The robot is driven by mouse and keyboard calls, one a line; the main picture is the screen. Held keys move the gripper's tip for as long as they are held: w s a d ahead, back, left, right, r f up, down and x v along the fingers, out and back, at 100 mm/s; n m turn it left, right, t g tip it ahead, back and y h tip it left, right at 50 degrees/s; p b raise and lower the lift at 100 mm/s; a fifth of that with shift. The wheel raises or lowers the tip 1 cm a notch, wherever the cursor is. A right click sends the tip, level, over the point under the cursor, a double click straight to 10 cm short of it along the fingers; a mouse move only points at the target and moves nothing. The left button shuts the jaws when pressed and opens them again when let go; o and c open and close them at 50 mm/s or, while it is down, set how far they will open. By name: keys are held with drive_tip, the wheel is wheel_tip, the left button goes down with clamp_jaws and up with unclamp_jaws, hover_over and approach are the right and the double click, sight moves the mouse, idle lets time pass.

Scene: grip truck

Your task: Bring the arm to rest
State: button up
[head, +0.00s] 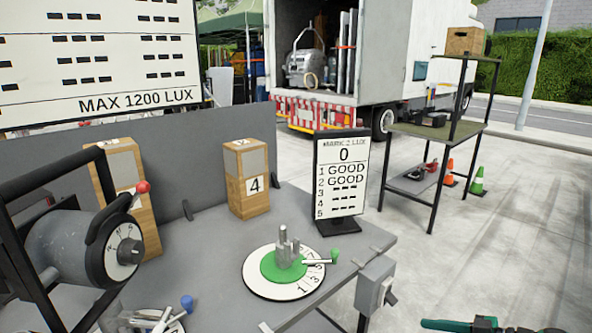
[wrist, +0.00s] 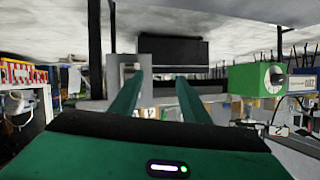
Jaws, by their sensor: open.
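My gripper (wrist: 156,76) shows in the wrist view with its two green fingers apart and nothing between them. A dark box-like shape lies beyond the fingertips. In the head view, a green and black part of my arm end (head: 482,324) shows at the bottom edge, right of the table, over bare floor. It is cut off by the frame and appears clear of the table and its objects.
The grey table (head: 215,270) carries a green-centred dial (head: 284,268), a lamp (head: 72,247), a block marked 4 (head: 247,180) and a score board (head: 340,178). A switch box (head: 374,285) hangs on its right side. A shelf stand (head: 415,160) and cones (head: 477,180) stand farther back. Floor between is clear.

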drive_tip(key=s+d+r+m+g+h, duration=0.3)
drive_tip(key=s+r+m, duration=0.4)
drive_tip(key=s+r, duration=0.3)
drive_tip(key=s+d+r+m+g+h, duration=0.3)
drive_tip(key=s+r+m+h, duration=0.4)
drive_tip(key=s+r, duration=0.3)
drive_tip(key=shift+s+m+g+h, duration=0.3)
drive_tip(key=shift+s+m+g, duration=0.3)
drive_tip(key=shift+g, duration=0.3)
drive_tip(key=shift+d, duration=0.1)
